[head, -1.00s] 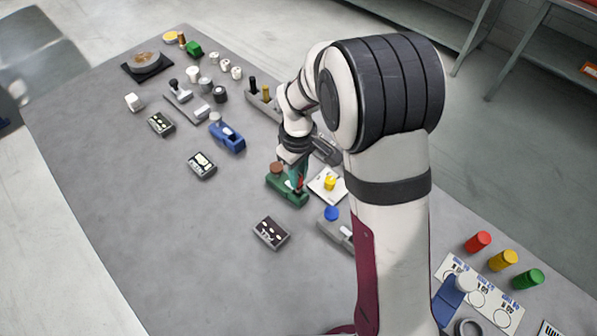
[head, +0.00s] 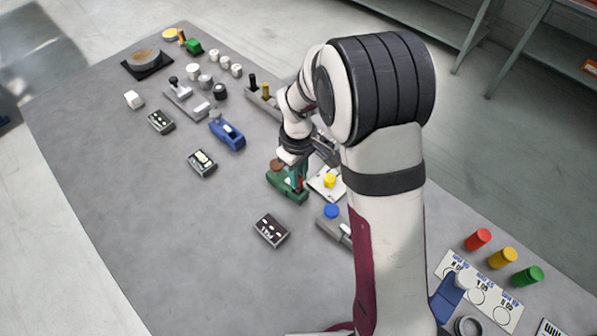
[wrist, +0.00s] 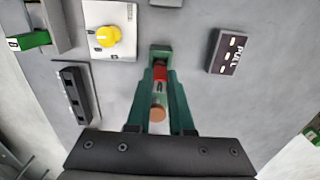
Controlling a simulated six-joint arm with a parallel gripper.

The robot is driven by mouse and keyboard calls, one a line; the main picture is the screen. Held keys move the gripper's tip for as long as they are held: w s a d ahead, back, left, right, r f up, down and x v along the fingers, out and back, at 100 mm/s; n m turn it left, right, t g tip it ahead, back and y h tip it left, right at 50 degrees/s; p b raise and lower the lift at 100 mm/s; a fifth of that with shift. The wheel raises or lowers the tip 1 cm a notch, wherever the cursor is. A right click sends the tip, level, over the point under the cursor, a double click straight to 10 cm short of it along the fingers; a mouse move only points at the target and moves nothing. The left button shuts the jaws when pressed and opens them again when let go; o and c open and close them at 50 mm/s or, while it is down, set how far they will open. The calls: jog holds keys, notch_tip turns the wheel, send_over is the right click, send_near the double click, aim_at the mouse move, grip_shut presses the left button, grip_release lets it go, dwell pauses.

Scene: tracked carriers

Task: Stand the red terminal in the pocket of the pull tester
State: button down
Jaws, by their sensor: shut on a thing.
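The red terminal (wrist: 160,74) is between the fingertips of my gripper (wrist: 160,78) in the wrist view. My gripper is shut on it. The green pull tester (head: 288,190) sits mid-table in the head view, with a brown round knob (head: 277,165) on it. In the wrist view the tester's green end (wrist: 160,50) is just beyond the terminal, and the knob (wrist: 157,113) shows between my fingers. The terminal is over or at the tester's pocket. Its lower end is hidden, so I cannot tell whether it is seated.
A dark PULL label block (head: 271,230) lies near the tester. A white plate with a yellow knob (head: 330,181) and a grey fixture with a blue knob (head: 331,211) stand close on the right. A blue fixture (head: 227,135) is farther back. The table's left front is clear.

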jog(key=shift+f, duration=0.35)
dwell(0.5)
jog(key=c, duration=0.7)
grip_release()
jog(key=o, duration=0.5)
jog(key=shift+c, duration=0.2)
jog(key=shift+r, duration=0.1)
jog(key=shift+r, duration=3.45)
